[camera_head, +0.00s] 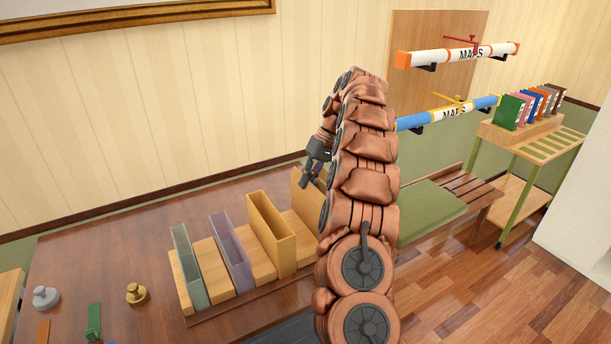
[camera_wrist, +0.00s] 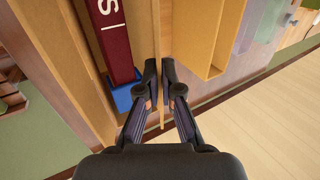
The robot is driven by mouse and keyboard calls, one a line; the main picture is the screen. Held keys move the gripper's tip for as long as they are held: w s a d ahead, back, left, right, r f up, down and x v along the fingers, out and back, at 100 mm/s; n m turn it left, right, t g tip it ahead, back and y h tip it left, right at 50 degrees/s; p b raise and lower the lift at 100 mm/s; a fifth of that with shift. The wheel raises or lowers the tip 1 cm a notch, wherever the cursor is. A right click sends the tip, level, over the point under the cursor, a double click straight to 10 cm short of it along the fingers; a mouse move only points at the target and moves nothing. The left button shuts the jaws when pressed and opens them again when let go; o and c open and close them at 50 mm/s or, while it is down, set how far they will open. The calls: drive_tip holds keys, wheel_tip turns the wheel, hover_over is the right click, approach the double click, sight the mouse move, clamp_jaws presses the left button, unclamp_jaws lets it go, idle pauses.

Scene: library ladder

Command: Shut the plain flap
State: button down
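A thin plain wooden panel (camera_wrist: 156,25) stands edge-on in the wrist view. Which part is the plain flap is not marked; this panel looks the likeliest. My gripper (camera_wrist: 160,72) has one finger on each side of it, the fingertips close together and seemingly against it. In the head view my gripper (camera_head: 310,184) is at a tan upright panel (camera_head: 304,205) at the right end of the row on the table. My arm hides what lies right of it.
A tan box (camera_head: 272,235), a purple one (camera_head: 230,250) and a grey-green one (camera_head: 187,268) stand left of my gripper. A dark red block with white letters (camera_wrist: 110,40) and a blue piece (camera_wrist: 126,93) sit beside the panel. Map tubes (camera_head: 458,54) hang on the right.

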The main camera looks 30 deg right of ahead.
drive_tip(key=shift+d+y+p, duration=0.15)
drive_tip(key=shift+y+p, duration=0.45)
drive_tip(key=shift+p, duration=0.45)
drive_tip(key=shift+f+p, duration=0.1)
drive_tip(key=shift+p, duration=0.3)
drive_tip(key=c, duration=1.4)
unclamp_jaws()
drive_tip(key=shift+o, duration=0.2)
drive_tip(key=shift+f+b, duration=0.2)
drive_tip(key=shift+b, duration=0.75)
drive_tip(key=shift+b, duration=0.45)
